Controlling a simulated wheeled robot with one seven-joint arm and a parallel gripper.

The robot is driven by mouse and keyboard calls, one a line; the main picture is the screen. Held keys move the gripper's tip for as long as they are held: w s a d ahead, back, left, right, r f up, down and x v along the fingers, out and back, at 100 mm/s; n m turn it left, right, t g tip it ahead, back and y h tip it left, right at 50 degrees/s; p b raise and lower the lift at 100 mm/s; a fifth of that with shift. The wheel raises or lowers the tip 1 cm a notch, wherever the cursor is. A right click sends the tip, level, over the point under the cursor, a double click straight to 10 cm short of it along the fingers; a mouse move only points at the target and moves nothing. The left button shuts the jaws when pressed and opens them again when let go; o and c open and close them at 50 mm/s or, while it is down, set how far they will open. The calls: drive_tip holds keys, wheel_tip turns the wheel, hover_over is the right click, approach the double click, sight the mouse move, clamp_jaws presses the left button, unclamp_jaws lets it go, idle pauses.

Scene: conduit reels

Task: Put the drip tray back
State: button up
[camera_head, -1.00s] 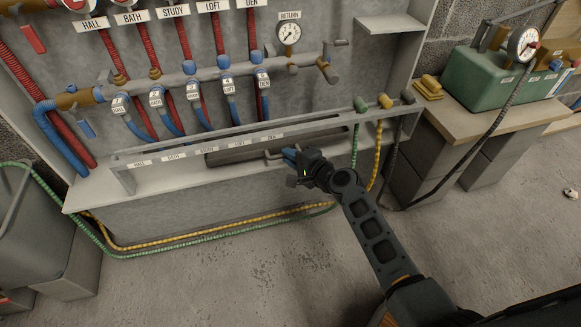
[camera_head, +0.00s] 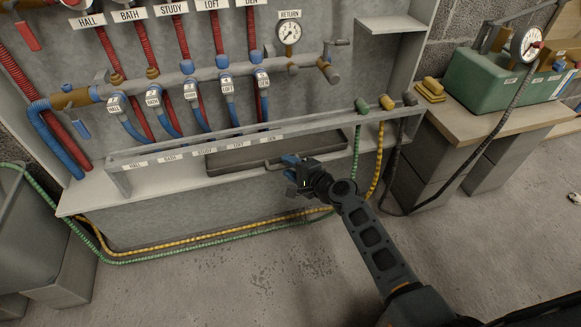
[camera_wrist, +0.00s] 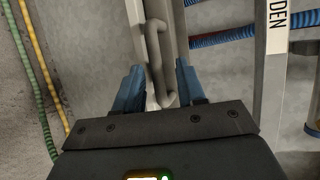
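The drip tray (camera_head: 222,168) is a shallow dark grey tray lying on the cabinet's bottom shelf, behind and below the label rail. A bar handle sits at its front, near my gripper. My gripper (camera_head: 293,167) is at the tray's front edge, right of its middle. In the wrist view my gripper (camera_wrist: 158,88) has its two blue fingers apart, with the grey handle (camera_wrist: 153,48) between them. Clear gaps show beside the handle, so the fingers do not look closed on it. Part of the tray is hidden behind the rail and my gripper.
The label rail (camera_head: 235,132) runs above the shelf (camera_head: 150,187). Blue and red pipes with valves hang behind it. Yellow and green hoses (camera_head: 205,242) run below the shelf front. A bench (camera_head: 480,125) with a green pump box (camera_head: 490,80) stands right. The floor in front is clear.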

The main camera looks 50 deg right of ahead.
drive_tip(key=p+v, duration=0.2)
drive_tip(key=v, duration=1)
drive_tip(key=shift+p, duration=0.3)
drive_tip(key=s+a+r+n+g, duration=0.2)
drive_tip(key=s+a+n, duration=0.7)
drive_tip(key=s+a, duration=0.6)
drive_tip(key=s+a+r+n+t+y, duration=0.1)
drive_tip(key=s+a+r+n, duration=0.2)
drive_tip(key=r, duration=0.6)
drive_tip(key=s+a+r+n+t+y, duration=0.1)
drive_tip(key=s+a+r+n, duration=0.1)
drive_tip(key=s+r+n, duration=0.6)
drive_tip(key=shift+a+r+n+t+y, duration=0.3)
drive_tip(key=shift+a+r+n+t, duration=0.1)
drive_tip(key=shift+r+n, duration=0.4)
drive_tip(key=shift+r, duration=0.15)
wheel_tip(320, 180, up, 26)
drive_tip(key=p, duration=2.6)
